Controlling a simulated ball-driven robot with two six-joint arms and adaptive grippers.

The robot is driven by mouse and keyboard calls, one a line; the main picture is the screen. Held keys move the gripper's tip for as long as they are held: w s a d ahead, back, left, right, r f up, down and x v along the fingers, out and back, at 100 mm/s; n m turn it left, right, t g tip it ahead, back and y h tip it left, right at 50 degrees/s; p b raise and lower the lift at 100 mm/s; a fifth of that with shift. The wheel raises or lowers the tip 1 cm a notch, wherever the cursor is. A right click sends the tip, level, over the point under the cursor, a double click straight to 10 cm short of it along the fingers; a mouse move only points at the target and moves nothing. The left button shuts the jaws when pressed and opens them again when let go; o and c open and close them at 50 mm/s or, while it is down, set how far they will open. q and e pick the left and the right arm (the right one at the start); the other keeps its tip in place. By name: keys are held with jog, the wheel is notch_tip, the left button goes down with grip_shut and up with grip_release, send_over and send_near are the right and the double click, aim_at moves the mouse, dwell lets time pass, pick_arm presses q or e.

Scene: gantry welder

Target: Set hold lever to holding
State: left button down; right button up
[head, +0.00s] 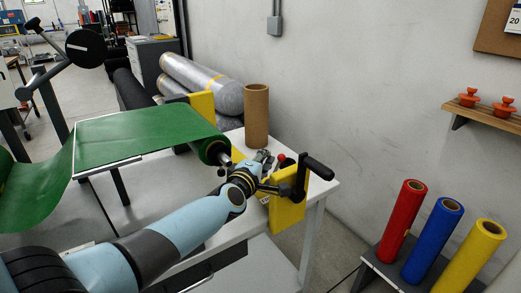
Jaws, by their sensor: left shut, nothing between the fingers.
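My left arm reaches in from the lower left to the yellow stand (287,212) at the table's right end. My left gripper (265,156) is shut and empty, just left of a small red-tipped part (282,158) that may be the hold lever. The wrist hides much of this area, so I cannot tell the lever's setting or whether the gripper touches it. A black crank handle (318,168) stands out from the yellow stand, right of the gripper. My right gripper is not in view.
A green sheet (140,138) runs over the white table to a roller. A brown cardboard tube (256,115) stands behind the gripper. Red (402,218), blue (432,240) and yellow (468,257) rolls stand at the lower right. The wall lies close behind.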

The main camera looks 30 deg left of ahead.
pick_arm(q)
jog(key=shift+w+d, duration=0.25)
jog(key=shift+w, duration=0.45)
jog(key=shift+r, duration=0.1)
